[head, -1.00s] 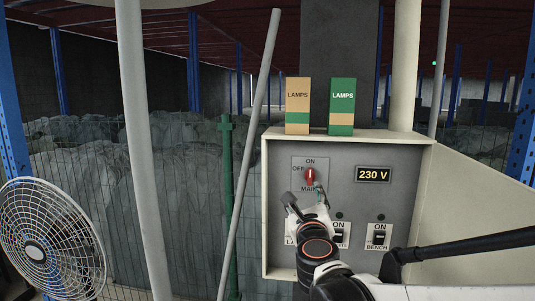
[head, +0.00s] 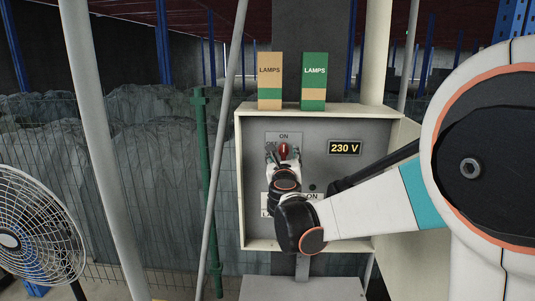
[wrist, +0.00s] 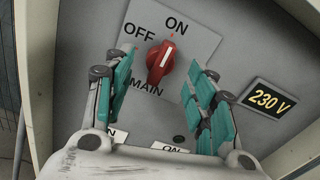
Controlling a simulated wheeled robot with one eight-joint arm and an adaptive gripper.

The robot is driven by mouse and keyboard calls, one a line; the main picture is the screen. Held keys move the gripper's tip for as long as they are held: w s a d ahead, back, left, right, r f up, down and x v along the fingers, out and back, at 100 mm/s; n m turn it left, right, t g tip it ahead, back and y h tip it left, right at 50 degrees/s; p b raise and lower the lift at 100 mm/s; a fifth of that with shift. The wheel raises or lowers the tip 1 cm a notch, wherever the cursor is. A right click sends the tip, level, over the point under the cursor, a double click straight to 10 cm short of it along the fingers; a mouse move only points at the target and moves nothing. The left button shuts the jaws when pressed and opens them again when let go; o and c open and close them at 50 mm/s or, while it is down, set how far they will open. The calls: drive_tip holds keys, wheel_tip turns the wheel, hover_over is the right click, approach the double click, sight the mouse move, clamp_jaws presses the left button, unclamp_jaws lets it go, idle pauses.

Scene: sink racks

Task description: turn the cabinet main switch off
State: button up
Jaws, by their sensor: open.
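The main switch is a red rotary knob (wrist: 158,66) on a pale plate marked ON, OFF and MAIN. In the wrist view its white line points toward ON. In the head view the knob (head: 284,150) shows just above my gripper (head: 283,157), which partly covers the plate. My gripper (wrist: 160,74) is open, with teal finger pads on the left and right of the knob. No pad visibly touches it. The knob sits in the grey cabinet (head: 355,195).
A lit display (head: 345,148) reads 230 V, right of the knob. Lower switches are mostly hidden by my arm. Two LAMPS boxes, tan (head: 270,82) and green (head: 314,82), stand on the cabinet top. A leaning pole (head: 222,150) and a fan (head: 35,230) are at left.

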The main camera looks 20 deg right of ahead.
sight(284, 151)
drive_tip(key=shift+x, duration=1.15)
drive_tip(key=c, duration=1.1)
